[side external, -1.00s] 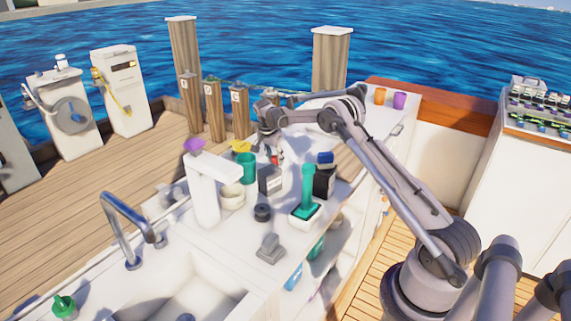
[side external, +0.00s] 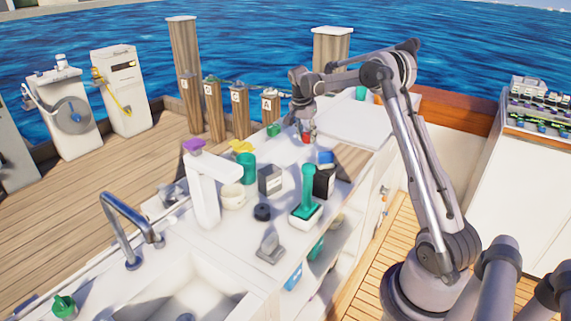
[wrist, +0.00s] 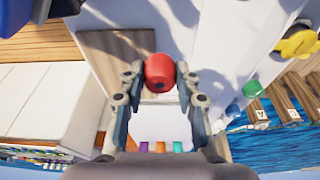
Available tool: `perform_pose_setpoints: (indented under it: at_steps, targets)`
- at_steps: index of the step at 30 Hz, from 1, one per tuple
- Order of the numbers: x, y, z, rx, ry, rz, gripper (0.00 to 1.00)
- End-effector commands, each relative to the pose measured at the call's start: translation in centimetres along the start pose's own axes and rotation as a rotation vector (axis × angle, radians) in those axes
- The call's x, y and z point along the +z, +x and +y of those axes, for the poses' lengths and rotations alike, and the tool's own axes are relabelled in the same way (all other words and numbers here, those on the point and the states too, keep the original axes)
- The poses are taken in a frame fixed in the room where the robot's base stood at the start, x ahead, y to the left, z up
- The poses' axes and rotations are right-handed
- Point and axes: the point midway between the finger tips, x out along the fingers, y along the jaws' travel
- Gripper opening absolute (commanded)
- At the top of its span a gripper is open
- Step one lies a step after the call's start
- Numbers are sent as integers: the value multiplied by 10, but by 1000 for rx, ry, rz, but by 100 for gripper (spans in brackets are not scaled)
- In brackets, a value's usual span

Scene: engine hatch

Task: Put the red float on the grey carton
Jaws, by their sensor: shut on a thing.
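The red float (wrist: 159,72) sits between the two fingers of my gripper (wrist: 160,88), which is shut on it. In the side external view the float (side external: 306,138) shows small and red below my gripper (side external: 307,128), over the far part of the white counter. The grey carton (side external: 270,179) stands upright on the counter, nearer the camera and to the left of my gripper, apart from it. Its top looks clear. I cannot make the carton out for sure in the wrist view.
A black box (side external: 323,183) with a blue top, a green-handled tool (side external: 307,195), a green cup (side external: 246,168) and a yellow thing (side external: 241,146) crowd around the carton. A brown board (wrist: 118,55) lies near my gripper.

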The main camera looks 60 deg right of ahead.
Motion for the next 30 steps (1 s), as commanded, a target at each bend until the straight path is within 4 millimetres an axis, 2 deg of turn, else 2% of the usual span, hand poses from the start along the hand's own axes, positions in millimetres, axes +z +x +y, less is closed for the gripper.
perform_pose_setpoints:
  at_steps: [3, 9, 15, 20, 30]
  targets:
    - [18, -27, 9, 10, 30, -1, 16]
    - [46, -66, 30, 29, 93, 1, 16]
    - [63, -87, 44, 40, 132, 2, 16]
    - [75, -88, 40, 42, 140, 3, 16]
    - [124, -61, -11, 42, 138, 3, 16]
